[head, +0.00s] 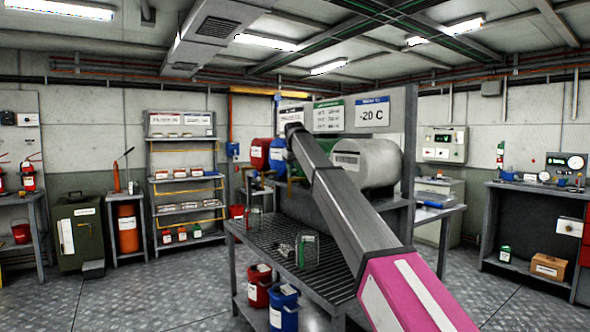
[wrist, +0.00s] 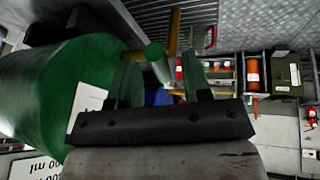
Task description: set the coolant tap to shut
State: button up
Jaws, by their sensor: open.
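In the wrist view, a large green drum (wrist: 50,85) with a white label fills the left side, close to my gripper (wrist: 162,85). My gripper is open, its two fingers pointing up the picture. A short green cylinder (wrist: 157,58) shows between and beyond the fingertips, beside a yellow-brown bar; it may be the tap's handle, but I cannot tell. No contact is clear.
A red drum (head: 260,153), a blue drum (head: 279,155) and a pale tank (head: 366,163) stand on the rack. The grated bench (head: 280,240) holds small wire-framed items. Red (head: 258,287) and blue (head: 284,308) buckets sit below it. The floor at left is open.

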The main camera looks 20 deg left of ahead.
grip_shut()
jog(key=shift+w+d+n+y, duration=0.5)
jog(key=shift+w+d+n, duration=0.1)
jog(key=shift+n, duration=0.6)
grip_release()
jog(key=v, duration=1)
jog(key=shift+r, duration=0.35)
jog(key=shift+s, duration=0.1)
